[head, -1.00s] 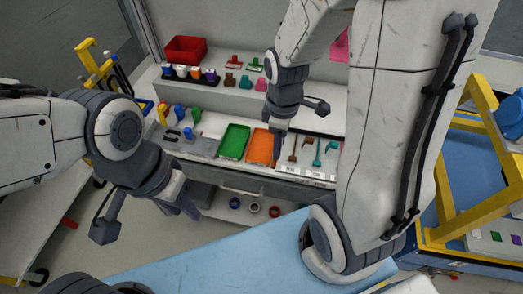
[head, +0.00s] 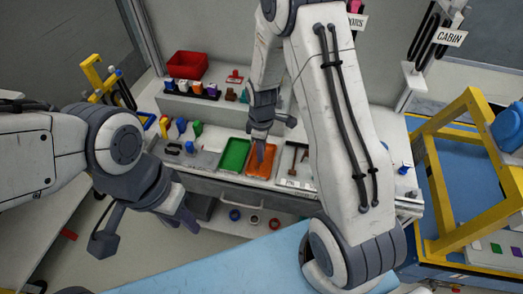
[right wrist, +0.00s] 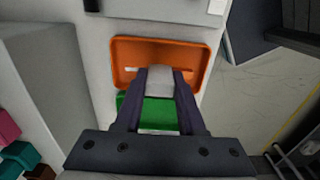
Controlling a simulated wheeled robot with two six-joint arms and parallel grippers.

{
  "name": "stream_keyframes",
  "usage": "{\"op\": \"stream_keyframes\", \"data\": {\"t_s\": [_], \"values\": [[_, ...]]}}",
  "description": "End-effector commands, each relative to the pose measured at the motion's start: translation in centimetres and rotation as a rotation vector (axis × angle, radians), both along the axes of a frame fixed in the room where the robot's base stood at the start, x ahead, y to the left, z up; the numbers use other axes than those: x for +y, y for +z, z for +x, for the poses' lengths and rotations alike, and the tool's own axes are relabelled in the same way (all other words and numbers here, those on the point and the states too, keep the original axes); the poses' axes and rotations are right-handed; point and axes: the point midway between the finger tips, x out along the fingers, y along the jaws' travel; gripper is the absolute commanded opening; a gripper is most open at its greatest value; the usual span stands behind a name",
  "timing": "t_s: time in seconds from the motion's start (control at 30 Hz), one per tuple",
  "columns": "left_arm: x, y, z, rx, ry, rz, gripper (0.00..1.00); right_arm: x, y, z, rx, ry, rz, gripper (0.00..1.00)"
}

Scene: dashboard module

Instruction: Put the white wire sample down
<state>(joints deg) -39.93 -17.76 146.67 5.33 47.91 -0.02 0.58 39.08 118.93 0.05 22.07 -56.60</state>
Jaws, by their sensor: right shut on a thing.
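My right gripper (head: 260,150) hangs over the orange tray (head: 266,171) on the bench.
A green tray (head: 235,155) lies left of the orange one. Right of it is a compartment with brown tools (head: 303,157). A red bin (head: 187,65) and several coloured parts stand on the shelf behind. A yellow frame (head: 460,180) stands at the right.

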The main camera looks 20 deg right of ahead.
Motion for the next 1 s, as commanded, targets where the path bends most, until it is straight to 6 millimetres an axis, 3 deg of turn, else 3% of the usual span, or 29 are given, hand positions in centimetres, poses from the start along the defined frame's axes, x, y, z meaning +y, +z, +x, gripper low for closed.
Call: {"op": "stream_keyframes", "data": {"t_s": [0.1,0.47,0.5,0.57,1.0], "values": [[0.00,0.19,0.00,0.000,0.000,0.000,0.35,0.01,-0.91,-0.01,0.000,0.000,0.000,0.00],[0.00,-0.14,0.00,0.000,0.000,0.000,0.35,-0.01,-1.38,0.01,-0.001,0.000,0.000,0.00],[0.00,-0.14,0.00,0.000,0.000,0.000,0.35,-0.01,-1.41,0.01,-0.001,0.000,0.000,0.43],[0.01,-0.06,0.00,0.000,0.000,0.000,0.35,-0.01,-1.31,0.01,-0.001,0.000,0.000,0.66],[0.00,0.11,0.00,0.000,0.000,0.000,0.35,0.00,-0.45,0.09,-0.005,0.000,0.000,0.69]]}}
